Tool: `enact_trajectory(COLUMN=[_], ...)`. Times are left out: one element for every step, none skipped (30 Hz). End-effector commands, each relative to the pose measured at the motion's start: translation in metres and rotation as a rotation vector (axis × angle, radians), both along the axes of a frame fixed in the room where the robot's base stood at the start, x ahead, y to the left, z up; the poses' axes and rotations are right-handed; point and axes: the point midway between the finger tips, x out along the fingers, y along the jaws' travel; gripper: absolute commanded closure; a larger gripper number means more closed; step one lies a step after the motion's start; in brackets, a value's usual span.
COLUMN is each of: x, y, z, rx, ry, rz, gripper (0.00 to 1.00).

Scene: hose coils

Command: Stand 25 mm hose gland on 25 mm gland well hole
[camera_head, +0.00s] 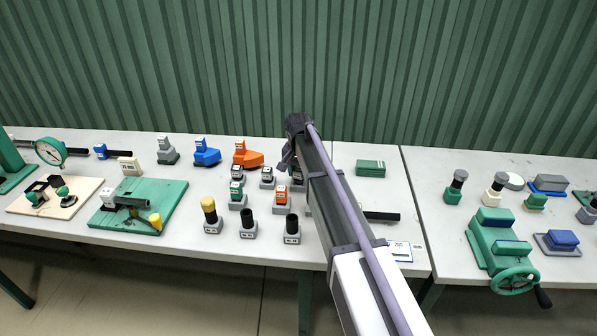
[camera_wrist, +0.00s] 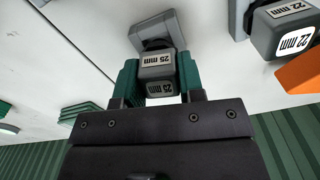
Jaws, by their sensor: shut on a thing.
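A grey block with white 25 mm labels (camera_wrist: 157,71), which I take to be the 25 mm hose gland, is between the green fingers of my gripper (camera_wrist: 157,66) in the wrist view. My gripper is shut on it. A square grey base (camera_wrist: 150,27) shows just beyond the block; I cannot tell whether the block touches it or is clear of it. In the head view my gripper (camera_head: 288,158) is over the middle of the table, and my arm hides most of the held block. I cannot tell for sure which piece is the 25 mm gland well.
A grey 22 mm block (camera_wrist: 283,30) stands close beside, with an orange piece (camera_wrist: 303,72) near it. Several labelled stands are in front, including a yellow-topped one (camera_head: 209,210) and a black-topped one (camera_head: 248,221). A green stack (camera_head: 370,168) lies to the right.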

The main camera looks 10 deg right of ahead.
Motion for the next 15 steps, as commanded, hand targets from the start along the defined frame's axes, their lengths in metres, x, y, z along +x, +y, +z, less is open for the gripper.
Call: enact_trajectory(x=[0.0000,0.0000,0.0000,0.0000,0.0000,0.0000,0.0000,0.0000,0.0000,0.0000,0.0000,0.0000,0.0000,0.0000,0.0000], y=[0.0000,0.0000,0.0000,0.0000,0.0000,0.0000,0.0000,0.0000,0.0000,0.0000,0.0000,0.0000,0.0000,0.0000,0.0000], z=[0.0000,0.0000,0.0000,0.0000,0.0000,0.0000,-0.0001,-0.0002,-0.0006,-0.0009,-0.0013,-0.0018,-0.0022,-0.0027,-0.0032], rx=[0.000,0.000,0.000,0.000,0.000,0.000,0.000,0.000,0.000,0.000,0.000,0.000,0.000,0.000,0.000], ry=[0.000,0.000,0.000,0.000,0.000,0.000,0.000,0.000,0.000,0.000,0.000,0.000,0.000,0.000,0.000], rz=[0.000,0.000,0.000,0.000,0.000,0.000,0.000,0.000,0.000,0.000,0.000,0.000,0.000,0.000,0.000], gripper=[0.93,0.93,0.93,0.93,0.93,0.93,0.93,0.93,0.93,0.93,0.93,0.93,0.93,0.93,0.93])
